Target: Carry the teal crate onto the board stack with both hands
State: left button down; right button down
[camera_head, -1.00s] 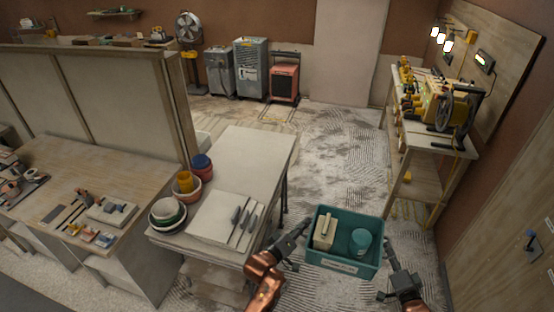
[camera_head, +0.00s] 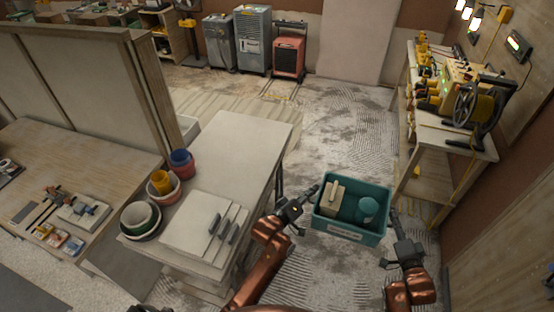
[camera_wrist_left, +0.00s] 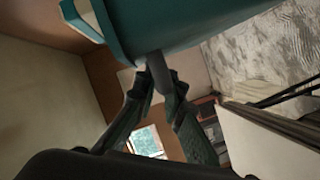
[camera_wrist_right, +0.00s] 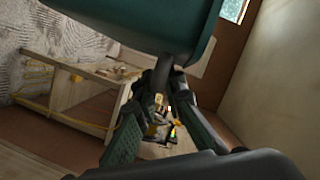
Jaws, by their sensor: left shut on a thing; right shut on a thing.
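The teal crate (camera_head: 335,229) hangs level between my two grippers at centre right in the head view. It holds a cream box-like item (camera_head: 333,195) and a teal round tub (camera_head: 367,209). My left gripper (camera_head: 312,192) is shut on the crate's left side, and my right gripper (camera_head: 394,215) is shut on its right side.
On the pale surface's near end lie a square board (camera_head: 190,228) with trowels, and several buckets (camera_head: 160,183). A workbench (camera_head: 440,135) with tools stands at right. A partition (camera_head: 100,75) rises at left. Rough floor (camera_head: 340,125) beyond the crate is clear.

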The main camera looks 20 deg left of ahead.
aim_at(240, 154)
jog(key=i, duration=3.35)
jog(key=u, duration=3.1)
